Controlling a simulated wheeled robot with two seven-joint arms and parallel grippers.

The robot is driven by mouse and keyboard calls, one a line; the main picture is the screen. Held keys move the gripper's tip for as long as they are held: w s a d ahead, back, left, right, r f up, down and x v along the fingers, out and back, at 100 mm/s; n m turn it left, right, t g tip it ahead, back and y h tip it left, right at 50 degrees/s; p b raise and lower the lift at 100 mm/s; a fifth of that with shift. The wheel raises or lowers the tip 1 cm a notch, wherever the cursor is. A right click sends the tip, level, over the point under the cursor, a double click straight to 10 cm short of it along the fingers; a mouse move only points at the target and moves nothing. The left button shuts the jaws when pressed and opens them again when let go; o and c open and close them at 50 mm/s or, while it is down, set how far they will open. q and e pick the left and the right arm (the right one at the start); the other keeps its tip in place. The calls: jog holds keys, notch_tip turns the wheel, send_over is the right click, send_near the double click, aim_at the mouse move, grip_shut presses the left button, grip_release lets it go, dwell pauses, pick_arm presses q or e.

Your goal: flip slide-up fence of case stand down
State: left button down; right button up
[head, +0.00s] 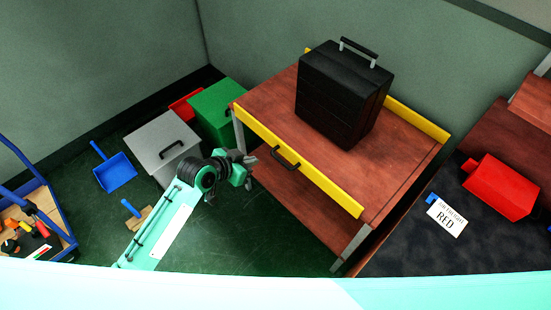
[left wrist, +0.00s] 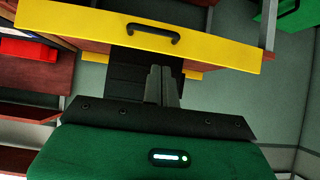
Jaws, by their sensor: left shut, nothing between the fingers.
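The case stand (head: 405,150) is a reddish-brown wooden table with metal legs and a lower shelf. Its yellow fence (head: 335,191) with a black handle (head: 285,158) runs along the near edge of the top. The fence (left wrist: 220,47) and handle (left wrist: 153,33) also span the top of the left wrist view. My left gripper (head: 251,158) is shut and empty, just left of the handle in the head view and apart from it. Its fingers (left wrist: 163,73) point at the fence in the left wrist view. My right gripper is in neither view.
A black case (head: 340,95) stands on the stand's top, with another yellow fence (head: 418,120) behind it. Grey (head: 160,148) and green (head: 212,112) boxes stand left of the stand. A dark table with a red case (head: 500,187) is at the right.

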aim_at(275, 157)
pick_arm(q)
jog(key=shift+s+d+r+m, duration=0.15)
jog(key=shift+d+r, duration=0.1)
jog(key=shift+r, duration=0.35)
jog(key=shift+s+d+r+m, duration=0.1)
jog(key=shift+d+r+m, duration=0.1)
jog(key=shift+r, duration=0.4)
jog(key=x, duration=0.4)
jog(key=p+x, duration=0.1)
jog(key=x, duration=0.3)
jog(key=f+x, duration=0.1)
jog(key=x, duration=0.3)
jog(key=shift+s+a+f+p, duration=0.15)
jog(key=shift+s+a+p, duration=0.1)
jog(key=shift+s+p, duration=0.15)
jog(key=shift+w+f, duration=0.1)
jog(key=shift+f, duration=0.5)
